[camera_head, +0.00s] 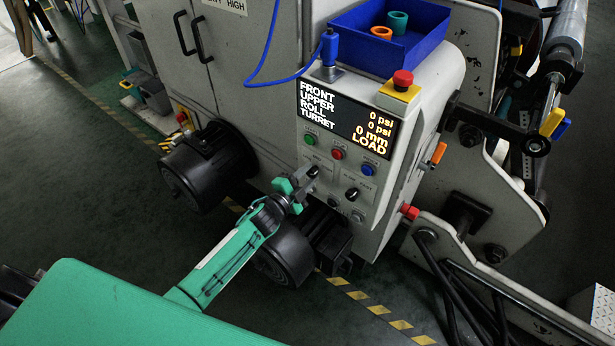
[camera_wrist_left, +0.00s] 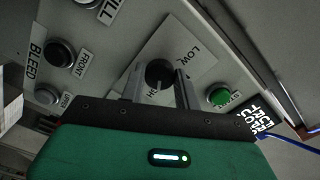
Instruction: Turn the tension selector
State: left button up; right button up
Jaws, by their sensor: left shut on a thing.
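The tension selector (camera_wrist_left: 158,73) is a round black knob on a pale plate marked LOW, with a second word partly covered that ends in GH. In the left wrist view it sits between the two grey fingers of my left gripper (camera_wrist_left: 160,84), which is shut on it. In the head view my left gripper (camera_head: 302,184) reaches the lower left of the control panel, and the selector is largely hidden by the fingers there. My right gripper is in neither view.
A green button (camera_head: 310,140), a red button (camera_head: 338,154) and a blue button (camera_head: 368,169) line the panel under the display (camera_head: 346,122). Another black selector (camera_head: 352,193) is to the right of my gripper. A blue tray (camera_head: 342,38) sits on top.

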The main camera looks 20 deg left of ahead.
pick_arm(q)
jog(key=shift+m, duration=0.3)
dwell(0.4)
